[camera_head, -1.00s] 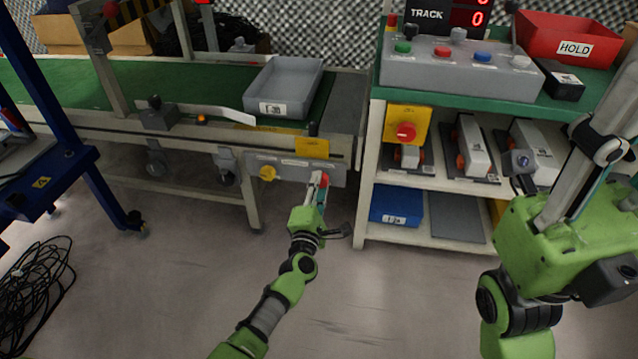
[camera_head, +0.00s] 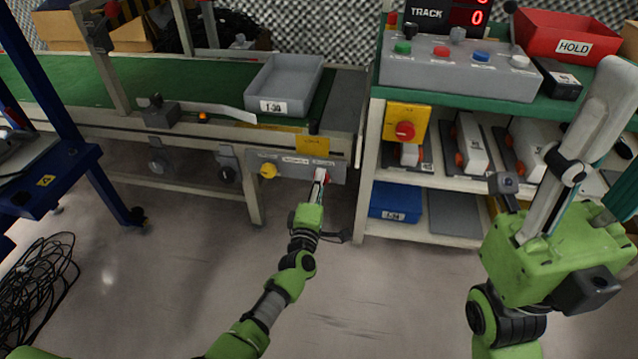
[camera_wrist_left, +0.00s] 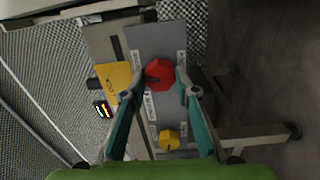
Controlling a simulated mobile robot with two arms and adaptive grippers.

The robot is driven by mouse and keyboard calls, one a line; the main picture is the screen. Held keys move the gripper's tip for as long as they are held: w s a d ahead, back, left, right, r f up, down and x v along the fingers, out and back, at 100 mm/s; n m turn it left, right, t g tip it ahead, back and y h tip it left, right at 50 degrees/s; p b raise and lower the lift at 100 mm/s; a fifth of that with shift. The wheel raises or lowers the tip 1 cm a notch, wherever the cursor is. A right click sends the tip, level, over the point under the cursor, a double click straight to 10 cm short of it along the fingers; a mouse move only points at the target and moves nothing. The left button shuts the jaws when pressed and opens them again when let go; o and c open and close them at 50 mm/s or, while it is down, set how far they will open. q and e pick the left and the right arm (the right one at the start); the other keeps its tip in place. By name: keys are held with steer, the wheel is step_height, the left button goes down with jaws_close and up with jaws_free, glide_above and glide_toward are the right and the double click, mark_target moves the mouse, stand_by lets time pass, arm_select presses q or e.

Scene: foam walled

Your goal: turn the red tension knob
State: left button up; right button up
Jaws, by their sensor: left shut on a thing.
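The red tension knob (camera_wrist_left: 159,73) sits on a grey panel (camera_wrist_left: 146,40) on the side of the conveyor frame. My left gripper (camera_wrist_left: 159,78) is shut on the red knob, with one finger on each side of it in the left wrist view. In the head view my left gripper (camera_head: 321,177) reaches up to the right end of the panel and mostly hides the red knob. A yellow knob (camera_head: 268,171) is on the same panel to the left, and it also shows in the wrist view (camera_wrist_left: 169,139). My right gripper (camera_head: 590,125) is raised at the right; its fingertips are unclear.
A grey bin (camera_head: 284,84) stands on the green conveyor (camera_head: 200,84) above the panel. A shelf unit (camera_head: 365,190) stands right of it, with a red button on a yellow box (camera_head: 404,130) and a blue bin (camera_head: 395,202). The floor in front is open.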

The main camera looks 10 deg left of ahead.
arm_select(q)
steer(key=shift+d, duration=0.1)
steer(key=o, duration=1.1)
steer(key=s, duration=1.2)
steer(key=shift+f, duration=0.2)
